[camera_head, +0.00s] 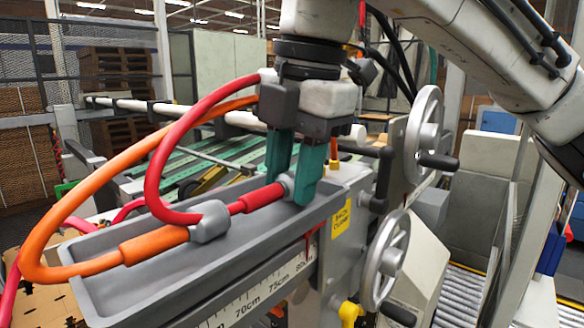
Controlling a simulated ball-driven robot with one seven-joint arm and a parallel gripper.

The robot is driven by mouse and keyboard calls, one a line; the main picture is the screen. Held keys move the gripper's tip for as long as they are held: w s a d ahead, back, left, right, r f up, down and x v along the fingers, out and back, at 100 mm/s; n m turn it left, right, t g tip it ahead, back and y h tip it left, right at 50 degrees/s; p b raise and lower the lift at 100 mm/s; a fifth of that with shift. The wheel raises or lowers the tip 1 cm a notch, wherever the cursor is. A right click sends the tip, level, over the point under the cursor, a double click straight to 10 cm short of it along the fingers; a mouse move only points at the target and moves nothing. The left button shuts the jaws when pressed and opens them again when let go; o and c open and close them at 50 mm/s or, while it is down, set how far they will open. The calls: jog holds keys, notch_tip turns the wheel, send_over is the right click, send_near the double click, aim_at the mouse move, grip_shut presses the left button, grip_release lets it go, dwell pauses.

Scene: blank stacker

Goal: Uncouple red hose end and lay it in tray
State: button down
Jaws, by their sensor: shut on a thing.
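My gripper (292,182), with teal fingers, is shut on the grey metal tip of the red hose end (262,197). The red sleeve points left to a grey fitting (210,222), where the looping red hose (168,150) also meets. An orange hose end (155,244) lies in line on the other side of that fitting; whether they are joined I cannot tell. The long grey tray (105,292) is beneath. The red hose end is within the tray's outline; whether it touches the tray floor is unclear. The far end of the tip is hidden by the fingers.
The orange hose (95,195) loops left over the tray rim. A ruler scale (262,290) runs along the tray's front. Two handwheels (425,135) and a yellow label (341,219) are close on the right. A pale horizontal bar (190,112) passes behind my gripper.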

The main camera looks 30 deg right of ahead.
jog(key=c, duration=0.7)
grip_release()
jog(key=shift+c, duration=1.3)
jog(key=shift+r, duration=0.1)
jog(key=shift+r+p, duration=1)
jog(key=shift+r, duration=3.4)
